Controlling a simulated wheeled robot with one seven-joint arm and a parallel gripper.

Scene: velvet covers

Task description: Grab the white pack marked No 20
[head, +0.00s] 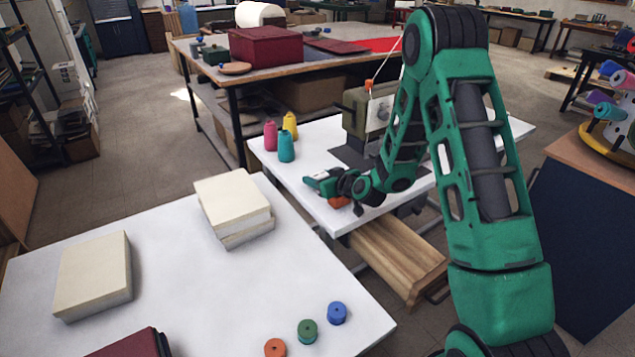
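Cream-white packs lie on the near white table (200,320). A stack of two has an upper pack (232,197) and a lower pack (248,236) slightly offset beneath it. A single pack (93,268) lies at the left. I can read no "No 20" mark on any of them. My gripper (318,184) is to the right of the stack, over the white sewing table, apart from all the packs. It points left. Its fingers are too small to tell whether they are open or shut.
A sewing machine (372,112) and several thread cones (286,147) stand on the sewing table. Orange (275,347), green (307,331) and blue (337,313) spools and a dark red box (132,345) sit on the near table's front part. Its middle is clear.

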